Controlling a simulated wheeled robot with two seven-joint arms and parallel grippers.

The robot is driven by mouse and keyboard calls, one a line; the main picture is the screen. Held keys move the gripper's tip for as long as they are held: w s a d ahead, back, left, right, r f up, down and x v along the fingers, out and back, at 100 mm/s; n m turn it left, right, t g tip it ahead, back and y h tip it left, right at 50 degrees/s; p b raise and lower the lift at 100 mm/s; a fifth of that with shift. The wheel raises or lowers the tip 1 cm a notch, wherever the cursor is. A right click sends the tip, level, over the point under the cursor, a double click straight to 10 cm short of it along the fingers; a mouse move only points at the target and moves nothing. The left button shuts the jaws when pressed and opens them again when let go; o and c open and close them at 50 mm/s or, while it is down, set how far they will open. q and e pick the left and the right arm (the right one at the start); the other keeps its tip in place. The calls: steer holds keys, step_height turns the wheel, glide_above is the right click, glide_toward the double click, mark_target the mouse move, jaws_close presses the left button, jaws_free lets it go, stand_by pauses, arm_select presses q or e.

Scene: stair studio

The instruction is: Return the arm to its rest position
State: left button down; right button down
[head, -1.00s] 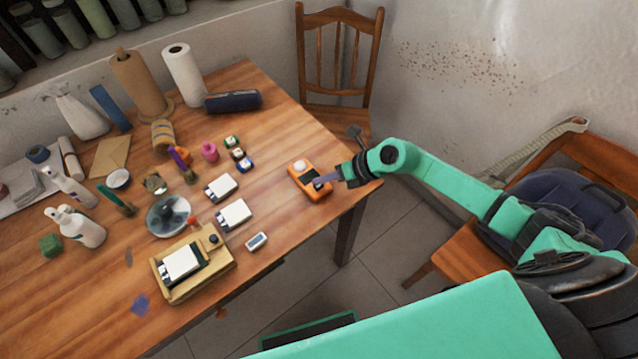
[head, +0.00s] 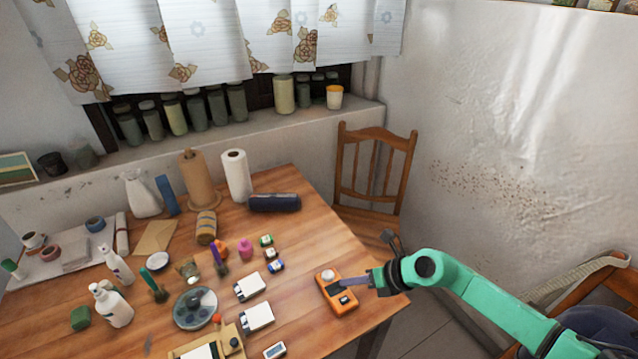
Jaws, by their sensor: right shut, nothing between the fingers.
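My right arm comes in from the lower right in the head view. Its gripper (head: 358,284) is shut and empty, with its fingertips just over or at an orange device (head: 335,296) near the table's right edge. The device has a pale round knob on top and a dark face. I cannot tell whether the fingers touch it. My left gripper is not in view.
The wooden table (head: 313,246) holds several bottles, small white boxes (head: 250,287), a round dish (head: 195,308), paper rolls (head: 236,176) and a dark case (head: 274,202). A wooden chair (head: 374,190) stands behind the table's right corner. Jars line the windowsill.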

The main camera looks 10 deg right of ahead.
steer(key=w+a+r+m+t+y, duration=0.2)
steer(key=a+r+m+t+y, duration=0.15)
steer(key=a+r, duration=0.4)
steer(key=w+d+r+m+t+h, duration=0.4)
steer(key=d+r+m+t+h, duration=0.4)
steer(key=m, duration=0.6)
steer(key=s+d+f+m+g+h, duration=0.6)
steer(key=s+d+f+m, duration=0.5)
steer(key=m, duration=0.5)
steer(key=s+a+f+m+g+y, duration=0.1)
steer(key=s+f+g, duration=0.2)
steer(key=s, duration=0.3)
steer(key=s+a+f+m+g+y, duration=0.1)
steer(key=s+f+m+g+y, duration=0.15)
steer(key=s+g, duration=0.2)
steer(key=s+f, duration=0.2)
steer(key=f, duration=1)
steer(key=s+f, duration=0.2)
steer(key=f, duration=1.1)
steer(key=s+d+f+n+g, duration=0.1)
steer(key=s+d+f+g, duration=0.1)
steer(key=s+f, duration=1.1)
steer(key=s+d, duration=0.1)
steer(key=s, duration=0.2)
steer(key=shift+d+h, duration=0.15)
steer(key=shift+h, duration=0.25)
